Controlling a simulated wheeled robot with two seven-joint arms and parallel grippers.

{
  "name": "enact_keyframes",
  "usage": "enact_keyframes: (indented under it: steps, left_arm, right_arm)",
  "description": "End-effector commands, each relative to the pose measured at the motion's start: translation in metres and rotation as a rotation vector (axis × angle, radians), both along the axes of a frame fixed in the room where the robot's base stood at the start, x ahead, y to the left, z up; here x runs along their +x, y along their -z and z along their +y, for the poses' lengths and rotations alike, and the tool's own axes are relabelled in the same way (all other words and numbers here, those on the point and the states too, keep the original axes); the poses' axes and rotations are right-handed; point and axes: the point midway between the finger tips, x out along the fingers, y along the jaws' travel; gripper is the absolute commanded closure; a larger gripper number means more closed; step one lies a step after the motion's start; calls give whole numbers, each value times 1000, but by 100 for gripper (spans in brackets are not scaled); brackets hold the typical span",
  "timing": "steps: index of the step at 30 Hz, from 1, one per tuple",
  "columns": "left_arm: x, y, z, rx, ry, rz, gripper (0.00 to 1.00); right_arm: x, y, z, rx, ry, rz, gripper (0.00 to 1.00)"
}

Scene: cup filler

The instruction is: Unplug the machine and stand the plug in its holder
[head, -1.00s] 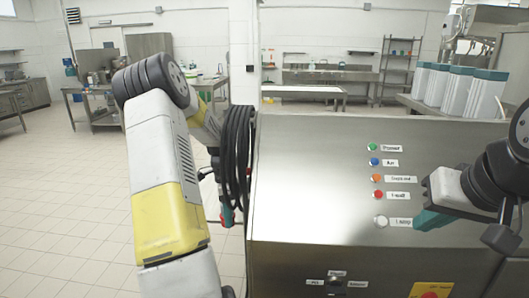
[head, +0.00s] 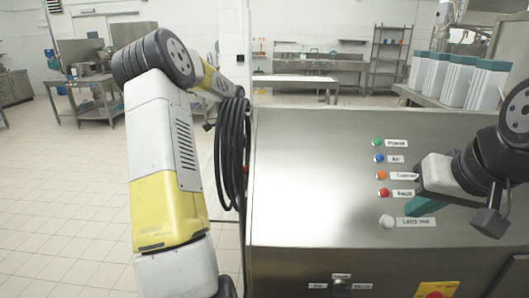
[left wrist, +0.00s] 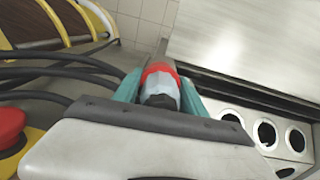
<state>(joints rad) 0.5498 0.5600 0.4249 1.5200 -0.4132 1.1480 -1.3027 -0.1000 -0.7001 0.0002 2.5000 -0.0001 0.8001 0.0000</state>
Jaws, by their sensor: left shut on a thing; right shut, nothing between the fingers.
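In the left wrist view my left gripper (left wrist: 160,90) is shut on a red and pale grey plug (left wrist: 160,76), with a teal finger on each side of it. In the head view my left arm reaches forward past the coiled black cable, and its gripper and the plug are hidden. The machine (head: 315,180) is a steel cabinet with a sloped button panel. My right gripper (head: 408,207) is shut and empty, in front of the panel near the white lamp test button (head: 387,222). I cannot make out the plug's holder or the socket for certain.
A coil of black cable (head: 231,150) hangs at the machine's left edge. The left wrist view shows round white-rimmed openings (left wrist: 265,133) at the right and a red knob (left wrist: 10,125) at the left. Open tiled floor (head: 70,220) lies left of the machine.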

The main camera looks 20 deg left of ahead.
Motion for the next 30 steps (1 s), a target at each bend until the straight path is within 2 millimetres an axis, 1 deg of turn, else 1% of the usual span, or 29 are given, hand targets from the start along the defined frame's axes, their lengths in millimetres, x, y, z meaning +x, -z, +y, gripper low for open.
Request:
enact_keyframes:
  steps: [3,9,12,14,17,20,30]
  left_arm:
    - [14,-14,-5,4,5,-15,100]
    - [32,-36,-10,8,11,-34,100]
    - [38,-43,-12,10,14,-39,100]
    - [39,-44,-13,10,14,-40,100]
    - [39,-41,-13,10,14,-39,100]
    - [39,-34,-13,10,14,-39,100]
    - [39,-1,-13,9,15,-39,100]
  right_arm:
    - [0,0,0,0,0,0,100]
    - [0,0,0,0,0,0,100]
    - [0,0,0,0,0,0,100]
    - [0,0,0,0,0,0,100]
    - [0,0,0,0,0,0,100]
    - [0,0,0,0,0,0,100]
    - [0,0,0,0,0,0,100]
